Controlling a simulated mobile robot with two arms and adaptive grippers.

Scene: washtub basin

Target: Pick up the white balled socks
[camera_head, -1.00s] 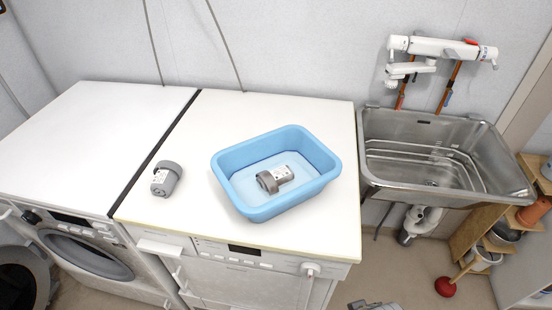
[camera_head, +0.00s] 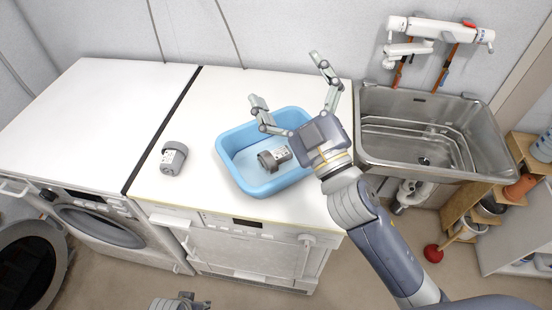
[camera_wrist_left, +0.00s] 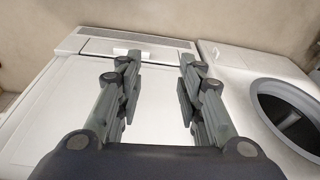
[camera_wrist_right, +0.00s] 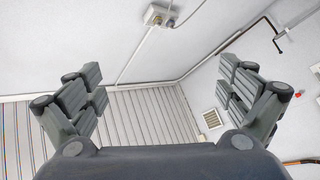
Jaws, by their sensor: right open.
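I cannot make out any white balled socks. A light-blue basin (camera_head: 232,165) stands on the white top. A grey cylindrical object with a white label (camera_head: 273,160) lies tilted inside it. A similar grey object (camera_head: 173,157) stands on the top to the left of the basin. My right gripper (camera_head: 284,78) is raised, open and empty, and appears over the basin's right and back side; it hides part of the rim. The right wrist view (camera_wrist_right: 160,72) shows only wall and ceiling between its fingers. My left gripper (camera_wrist_left: 154,72) is open and empty, low in front of the machines.
The white machine top (camera_head: 205,100) has free room around the basin. A metal sink (camera_head: 480,125) with a white tap (camera_head: 440,30) adjoins on the right. A wooden shelf with pots (camera_head: 490,205) and a red plunger (camera_head: 433,254) are further right.

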